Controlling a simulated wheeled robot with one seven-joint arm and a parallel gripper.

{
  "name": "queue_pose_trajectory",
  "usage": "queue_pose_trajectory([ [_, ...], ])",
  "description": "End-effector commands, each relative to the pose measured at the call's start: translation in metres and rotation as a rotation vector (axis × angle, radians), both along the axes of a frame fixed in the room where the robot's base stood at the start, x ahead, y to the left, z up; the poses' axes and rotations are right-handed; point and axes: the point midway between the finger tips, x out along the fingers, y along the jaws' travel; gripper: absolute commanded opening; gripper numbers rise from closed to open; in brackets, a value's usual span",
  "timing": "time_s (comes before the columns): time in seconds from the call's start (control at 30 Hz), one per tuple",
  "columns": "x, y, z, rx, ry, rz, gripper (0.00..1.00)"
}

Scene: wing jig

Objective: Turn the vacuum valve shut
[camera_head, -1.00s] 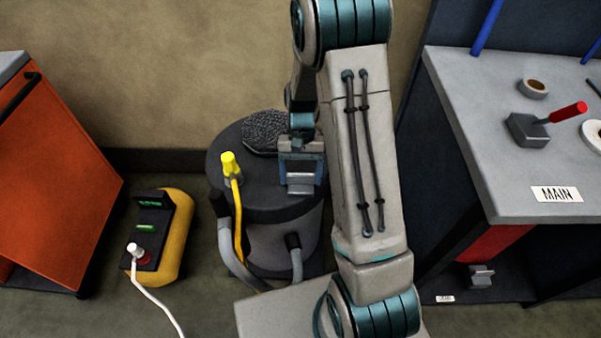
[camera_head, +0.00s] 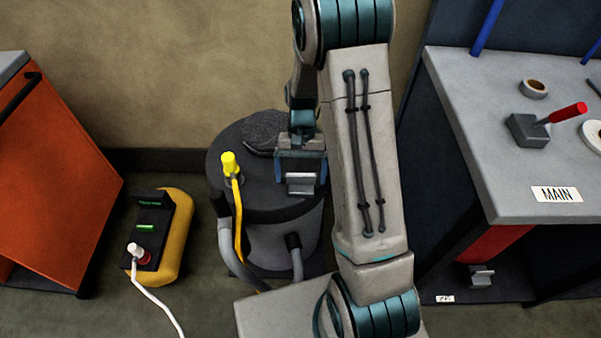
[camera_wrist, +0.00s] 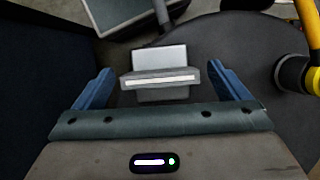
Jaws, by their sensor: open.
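A grey block with a red lever handle (camera_head: 545,124), which looks like a valve, sits on the bench at the right near a MAIN label. The lever points right and slightly up. A dark drum-shaped vacuum (camera_head: 262,235) stands on the floor in the middle. My gripper (camera_head: 301,172) is over its lid, far left of the red lever. The gripper is open, its blue fingers apart. A small grey block (camera_wrist: 160,78) shows between the fingers in the wrist view, with gaps on both sides. I cannot tell what it belongs to.
A yellow fitting (camera_head: 229,163) with a hose rises from the vacuum lid. A yellow and black box (camera_head: 165,238) with a white cable stands on the floor at the left, near an orange cabinet (camera_head: 55,180). The grey bench (camera_head: 500,190) holds tape rolls.

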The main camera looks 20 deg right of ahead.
Motion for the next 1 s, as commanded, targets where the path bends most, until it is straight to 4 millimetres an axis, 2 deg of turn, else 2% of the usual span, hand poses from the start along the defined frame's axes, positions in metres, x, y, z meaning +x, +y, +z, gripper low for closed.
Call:
queue_pose_trajectory([
  [0.4,0.033,-0.011,0.082,-0.002,-0.008,-0.003,0.95],
  [0.6,0.045,-0.016,0.112,-0.001,-0.006,-0.003,0.95],
  [0.77,0.048,-0.017,0.122,-0.001,-0.005,-0.002,0.95],
  [1.0,0.049,-0.017,0.123,-0.001,-0.003,-0.002,0.95],
])
